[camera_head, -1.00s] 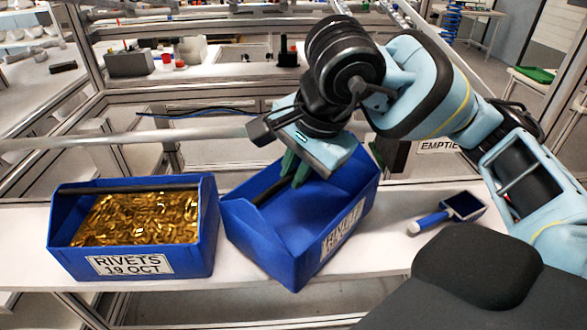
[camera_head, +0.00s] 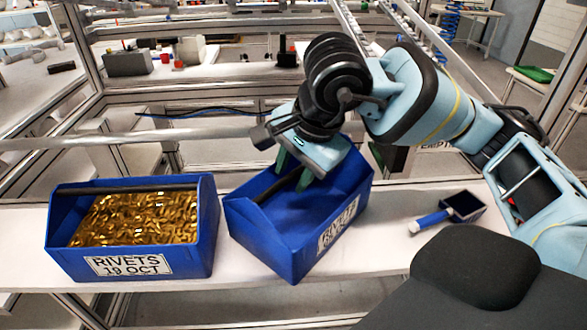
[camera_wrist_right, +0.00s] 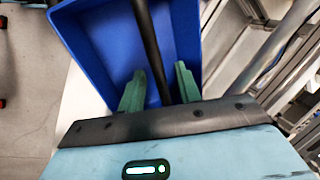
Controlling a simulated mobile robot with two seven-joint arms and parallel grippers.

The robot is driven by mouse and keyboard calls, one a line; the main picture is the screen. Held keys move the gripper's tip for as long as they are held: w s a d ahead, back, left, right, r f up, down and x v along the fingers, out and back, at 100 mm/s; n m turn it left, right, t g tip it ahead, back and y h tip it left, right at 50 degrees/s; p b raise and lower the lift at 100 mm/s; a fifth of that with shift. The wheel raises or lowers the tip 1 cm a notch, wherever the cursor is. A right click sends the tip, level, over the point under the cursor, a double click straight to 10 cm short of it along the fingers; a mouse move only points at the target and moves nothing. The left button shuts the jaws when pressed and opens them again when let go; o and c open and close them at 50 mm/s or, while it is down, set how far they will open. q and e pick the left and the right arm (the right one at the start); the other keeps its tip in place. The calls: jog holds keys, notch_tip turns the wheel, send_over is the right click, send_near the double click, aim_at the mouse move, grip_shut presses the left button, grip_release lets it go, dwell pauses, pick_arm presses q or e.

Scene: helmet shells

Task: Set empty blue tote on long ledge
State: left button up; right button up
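The empty blue tote (camera_head: 315,235) sits on the long white ledge (camera_head: 385,245), turned at an angle, with its near corner at the ledge's front edge. Its label faces front right. My right gripper (camera_head: 292,170) is over the tote's far left part, its green fingers reaching down inside. In the right wrist view the fingers (camera_wrist_right: 159,88) stand apart on either side of the tote's dark bar (camera_wrist_right: 148,40), with gaps showing. The blue tote wall (camera_wrist_right: 105,45) shows around them. My left gripper is not in view.
A blue tote of brass rivets (camera_head: 130,265), labelled "RIVETS 19 OCT", stands just left of the empty tote, with a narrow gap. A blue-handled scanner-like tool (camera_head: 448,212) lies on the ledge to the right. A metal rail (camera_head: 120,141) runs behind the ledge.

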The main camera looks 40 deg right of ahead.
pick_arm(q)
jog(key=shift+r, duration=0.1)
pick_arm(e)
jog(key=shift+r, duration=0.15)
jog(key=shift+r, duration=0.25)
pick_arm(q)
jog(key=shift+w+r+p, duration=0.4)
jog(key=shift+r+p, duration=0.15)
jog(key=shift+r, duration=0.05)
pick_arm(e)
jog(key=v, duration=1.1)
jog(key=shift+s+r, duration=0.2)
jog(key=shift+r, duration=0.05)
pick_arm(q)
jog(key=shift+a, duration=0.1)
